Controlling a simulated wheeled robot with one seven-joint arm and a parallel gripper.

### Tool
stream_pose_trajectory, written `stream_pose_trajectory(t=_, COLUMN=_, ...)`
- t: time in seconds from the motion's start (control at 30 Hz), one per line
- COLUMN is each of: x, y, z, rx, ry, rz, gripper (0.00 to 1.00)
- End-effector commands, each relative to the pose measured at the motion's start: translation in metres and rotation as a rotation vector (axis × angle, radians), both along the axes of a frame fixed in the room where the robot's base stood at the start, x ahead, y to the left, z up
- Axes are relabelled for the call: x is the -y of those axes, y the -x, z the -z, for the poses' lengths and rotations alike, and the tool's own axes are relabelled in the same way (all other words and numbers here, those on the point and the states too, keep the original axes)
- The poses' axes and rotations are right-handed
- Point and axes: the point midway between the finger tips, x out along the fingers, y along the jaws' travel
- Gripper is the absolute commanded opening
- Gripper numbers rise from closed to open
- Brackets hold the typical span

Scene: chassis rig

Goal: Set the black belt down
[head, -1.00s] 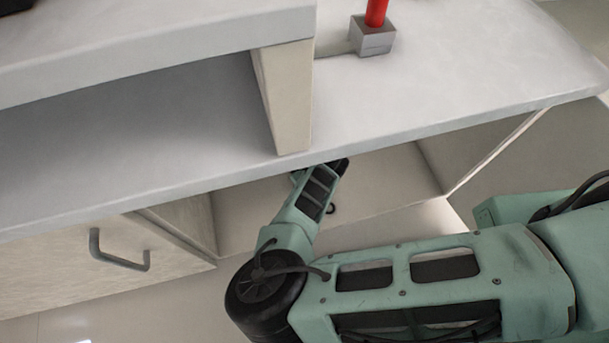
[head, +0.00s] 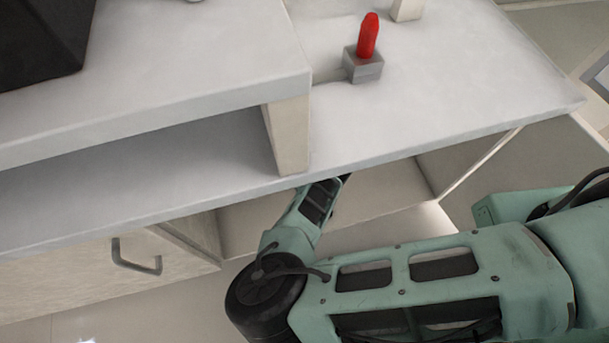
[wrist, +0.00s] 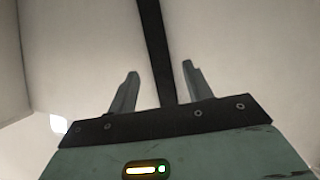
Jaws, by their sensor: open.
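The black belt (wrist: 153,35) is a dark, straight strip in the wrist view. It runs from the top edge down between the two fingers of my gripper (wrist: 158,68). The fingers are open, with a visible gap on each side of the belt. The belt's lower end is hidden behind the gripper body, and its upper end is out of frame. In the head view my forearm reaches under the tabletop, which hides the gripper and the belt.
A grey tabletop (head: 440,120) overhangs an open compartment (head: 385,185). A cabinet door with a handle (head: 137,262) is at left. On the tabletop stand a grey block (head: 362,68) holding a red piece (head: 368,35). A raised shelf (head: 200,75) carries a black box (head: 40,40).

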Motion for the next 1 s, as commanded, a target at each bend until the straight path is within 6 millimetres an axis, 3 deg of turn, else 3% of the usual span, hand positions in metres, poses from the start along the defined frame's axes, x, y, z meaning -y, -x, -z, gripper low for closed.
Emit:
stream_pose_trajectory(t=0.03, x=0.002, y=0.002, z=-0.014, rx=-0.001, ry=0.001, rz=0.0, gripper=0.5)
stream_pose_trajectory(t=0.5, x=0.014, y=0.02, z=-0.063, rx=-0.001, ry=0.001, rz=-0.001, gripper=0.5)
stream_pose_trajectory(t=1.0, x=0.016, y=0.024, z=-0.069, rx=0.0, ry=0.0, rz=-0.001, gripper=0.5)
